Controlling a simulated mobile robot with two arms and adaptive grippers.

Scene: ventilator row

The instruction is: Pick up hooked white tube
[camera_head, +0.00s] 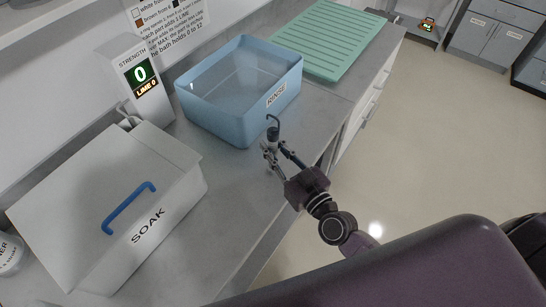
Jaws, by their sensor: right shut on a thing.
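My right gripper (272,150) is above the front edge of the counter, just in front of the blue RINSE basin. It is shut on a small upright hooked tube (273,132). The tube's thin dark hook curls up above the fingers, against the basin's front wall. What shows of the tube looks dark grey rather than white; its lower part is hidden by the fingers. I cannot tell whether it touches the counter. My left gripper is not in view.
The blue RINSE basin (215,111) looks full of clear liquid. A closed white SOAK box (180,205) with a blue handle (128,207) stands at left. A STRENGTH display (141,74) reads 0. A green ribbed mat (330,40) lies behind the basin. Bare counter (222,170) lies between box and basin.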

